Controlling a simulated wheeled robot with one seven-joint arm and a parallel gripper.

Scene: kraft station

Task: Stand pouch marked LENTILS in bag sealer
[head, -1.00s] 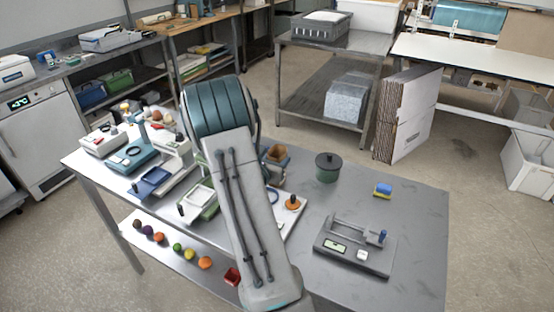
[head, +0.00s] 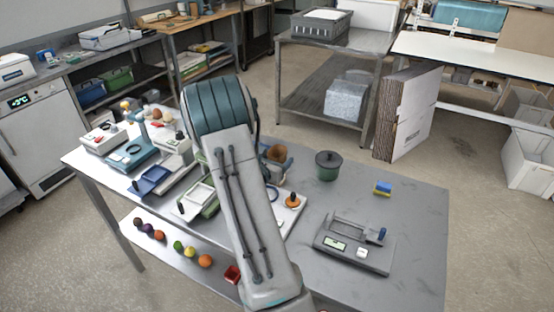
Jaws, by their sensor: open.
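A brown, kraft-coloured item (head: 277,151), possibly the pouch, shows just right of my arm near the table's back edge. Blue-grey parts lie around it, and I cannot tell what they are. No LENTILS marking is readable. My gripper is hidden behind my own arm, which crosses the middle of the view.
A white board (head: 290,222) with an orange knob lies right of my arm. The right side is mostly clear.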

